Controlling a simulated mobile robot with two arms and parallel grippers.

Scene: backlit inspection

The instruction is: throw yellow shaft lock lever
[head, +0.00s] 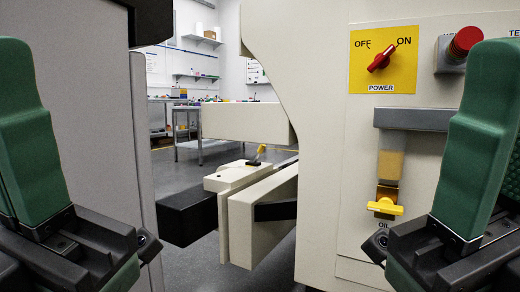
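A small yellow lever (257,155) with a dark end stands tilted on top of a beige block (236,175), in the middle of the head view. It is small in the picture, and its pivot is hard to make out. A second yellow handle (385,206) sits on the machine's front above the "OIL" label. My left gripper (32,135), with a green finger, is at the left edge. My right gripper (489,135), also green, is at the right edge. Both are apart from the two yellow handles. Neither shows clearly whether its fingers are apart.
The beige machine (322,130) fills the right side, with a red power switch (379,61) on a yellow plate and a red button (466,41). A grey panel (80,100) stands at left. A dark bar (187,218) juts beside the block. Floor shows between.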

